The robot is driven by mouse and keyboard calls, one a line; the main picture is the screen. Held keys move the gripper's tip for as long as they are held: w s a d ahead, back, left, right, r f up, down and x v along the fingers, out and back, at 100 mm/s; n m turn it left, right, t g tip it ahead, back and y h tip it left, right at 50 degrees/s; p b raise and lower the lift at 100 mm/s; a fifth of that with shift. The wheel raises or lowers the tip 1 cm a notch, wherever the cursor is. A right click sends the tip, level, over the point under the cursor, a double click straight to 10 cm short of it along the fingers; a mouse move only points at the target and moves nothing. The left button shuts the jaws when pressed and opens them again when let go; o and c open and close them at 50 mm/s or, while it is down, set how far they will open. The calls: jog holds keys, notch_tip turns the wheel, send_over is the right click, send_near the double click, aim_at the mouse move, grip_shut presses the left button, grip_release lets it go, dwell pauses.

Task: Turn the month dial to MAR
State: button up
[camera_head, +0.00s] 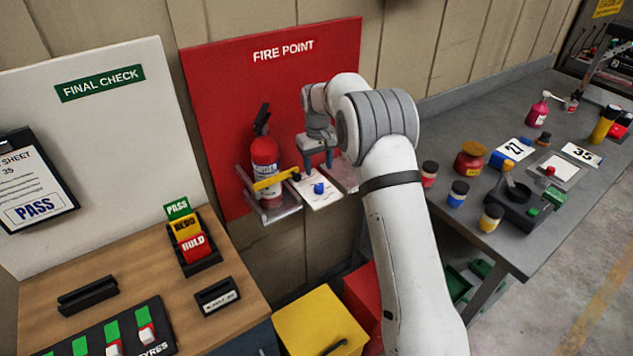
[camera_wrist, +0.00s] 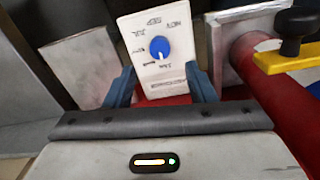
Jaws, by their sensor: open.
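The month dial is a small blue knob (camera_wrist: 160,48) on a white card (camera_wrist: 180,22) with month labels around it. Its white mark points down in the wrist view, towards the lower labels; which label it meets is too small to tell. The dial also shows in the head view (camera_head: 318,188), on the card beside the fire extinguisher. My gripper (camera_wrist: 161,86) is open and empty. Its blue-grey fingers lie either side of the card's lower part in the wrist view, with the knob ahead between them and untouched. My gripper (camera_head: 319,160) is just above the card in the head view.
The red fire extinguisher (camera_head: 265,158) with its yellow strap (camera_head: 274,181) stands close left of the card in the head view. The red FIRE POINT board (camera_head: 222,90) is behind. A wooden desk (camera_head: 140,255) is left and a cluttered grey table (camera_head: 455,150) right.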

aim_at(318, 186)
notch_tip(318, 186, down, 8)
jog(key=shift+w+r+p, duration=0.1)
jog(key=shift+p, duration=0.7)
jog(key=c, duration=0.9)
jog(key=shift+a, duration=0.15)
jog(key=shift+c, duration=0.3)
